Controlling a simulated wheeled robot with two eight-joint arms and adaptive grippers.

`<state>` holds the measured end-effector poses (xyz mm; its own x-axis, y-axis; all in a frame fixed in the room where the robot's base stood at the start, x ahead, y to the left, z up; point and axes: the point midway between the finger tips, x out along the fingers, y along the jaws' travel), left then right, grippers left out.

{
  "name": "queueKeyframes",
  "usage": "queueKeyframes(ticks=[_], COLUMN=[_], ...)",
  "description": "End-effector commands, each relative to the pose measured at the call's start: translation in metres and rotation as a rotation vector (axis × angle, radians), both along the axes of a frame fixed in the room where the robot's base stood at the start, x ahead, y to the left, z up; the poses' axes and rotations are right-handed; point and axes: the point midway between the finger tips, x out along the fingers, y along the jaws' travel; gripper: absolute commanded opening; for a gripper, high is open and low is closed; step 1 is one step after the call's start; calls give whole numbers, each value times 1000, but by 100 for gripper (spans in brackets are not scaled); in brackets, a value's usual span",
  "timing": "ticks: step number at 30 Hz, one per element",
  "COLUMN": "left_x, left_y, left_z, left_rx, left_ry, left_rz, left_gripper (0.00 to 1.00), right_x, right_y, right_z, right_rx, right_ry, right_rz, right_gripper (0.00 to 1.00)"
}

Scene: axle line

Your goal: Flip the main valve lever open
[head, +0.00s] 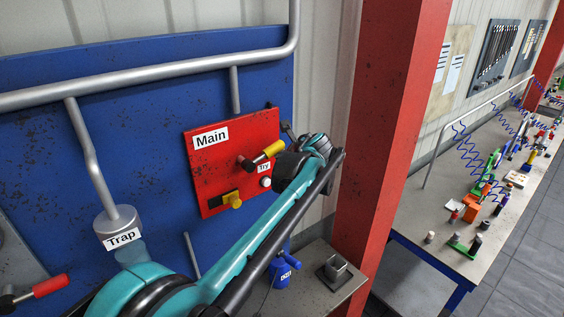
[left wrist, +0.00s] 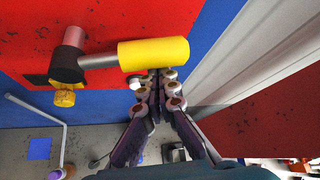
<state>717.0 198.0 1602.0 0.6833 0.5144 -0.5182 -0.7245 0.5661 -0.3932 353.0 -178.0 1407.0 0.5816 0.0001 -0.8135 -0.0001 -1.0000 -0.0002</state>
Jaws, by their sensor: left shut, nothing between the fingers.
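The main valve lever has a yellow handle (head: 268,151) on a red panel (head: 213,162) with a "Main" label (head: 210,137). The handle points right and slightly up from its dark hub. In the left wrist view the yellow handle (left wrist: 153,53) lies level, pointing right, with a grey shaft (left wrist: 98,61) and dark hub (left wrist: 68,62). My left gripper (left wrist: 156,76) is shut and empty, its fingertips just below the handle's right half. I cannot tell whether they touch it. In the head view my arm and wrist largely hide the fingers. My right gripper is out of view.
Below the lever are a yellow knob (head: 232,200), a "Try" label (head: 264,168) and a white button (head: 265,183). A grey pipe (head: 150,80) crosses the blue board (head: 60,160). A red post (head: 390,120) stands close on the right. A cluttered bench (head: 440,235) lies beyond.

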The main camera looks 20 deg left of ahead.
Motion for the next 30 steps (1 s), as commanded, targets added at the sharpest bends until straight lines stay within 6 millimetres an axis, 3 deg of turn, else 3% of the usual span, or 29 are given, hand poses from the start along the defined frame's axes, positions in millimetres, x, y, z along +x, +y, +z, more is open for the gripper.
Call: queueKeyframes(ticks=[3, 18, 30], left_x=[-1, -15, -20], left_y=[2, 13, 17], left_z=[12, 45, 55], left_rx=[5, -238, -238], left_ry=[4, -308, -306], left_rz=[1, 2, 2], left_gripper=[0, 0, 0], right_x=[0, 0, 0], right_y=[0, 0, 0], right_z=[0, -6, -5], right_rx=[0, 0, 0], right_ry=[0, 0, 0], right_rz=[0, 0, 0], right_gripper=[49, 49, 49])
